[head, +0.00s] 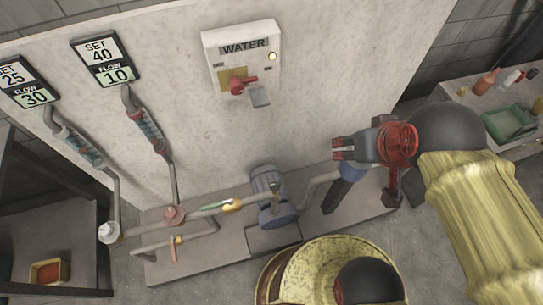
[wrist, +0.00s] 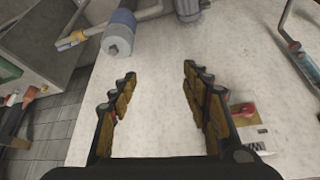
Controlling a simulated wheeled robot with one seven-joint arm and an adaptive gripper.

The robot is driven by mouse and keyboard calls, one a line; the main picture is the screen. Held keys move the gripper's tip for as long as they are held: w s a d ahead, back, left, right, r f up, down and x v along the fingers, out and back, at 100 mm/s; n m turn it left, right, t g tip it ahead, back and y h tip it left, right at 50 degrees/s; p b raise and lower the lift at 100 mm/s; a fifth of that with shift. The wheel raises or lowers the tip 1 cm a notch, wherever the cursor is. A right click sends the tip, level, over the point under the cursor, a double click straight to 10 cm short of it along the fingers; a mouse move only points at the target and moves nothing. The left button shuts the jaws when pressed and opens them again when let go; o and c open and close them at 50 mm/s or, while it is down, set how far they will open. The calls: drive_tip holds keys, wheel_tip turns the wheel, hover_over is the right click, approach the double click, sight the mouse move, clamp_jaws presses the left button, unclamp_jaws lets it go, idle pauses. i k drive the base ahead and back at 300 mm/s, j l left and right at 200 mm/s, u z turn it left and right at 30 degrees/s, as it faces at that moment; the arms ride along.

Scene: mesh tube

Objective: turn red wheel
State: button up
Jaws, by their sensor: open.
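The red wheel (head: 174,215) is a small, dull red knob at the foot of the right mesh tube (head: 147,130), low against the panel in the head view. I cannot make it out in the wrist view. My gripper (head: 340,148) is well to the right of the wheel and higher in the head picture, in front of the panel. In the wrist view my gripper (wrist: 158,78) has its fingers wide apart, with only bare panel between them. It touches nothing that I can see.
A white wheel (head: 108,232) sits at the foot of the left tube (head: 78,145). A WATER box (head: 243,60) with a red handle (head: 243,85) hangs on the panel. Pipes with a yellow fitting (head: 232,205) and a grey-blue pump (head: 270,185) stand between wheel and gripper.

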sight(173, 216)
drive_tip(key=l+u, duration=0.1)
drive_tip(key=u, duration=1.85)
drive_tip(key=k+j, duration=0.05)
drive_tip(key=j, duration=0.05)
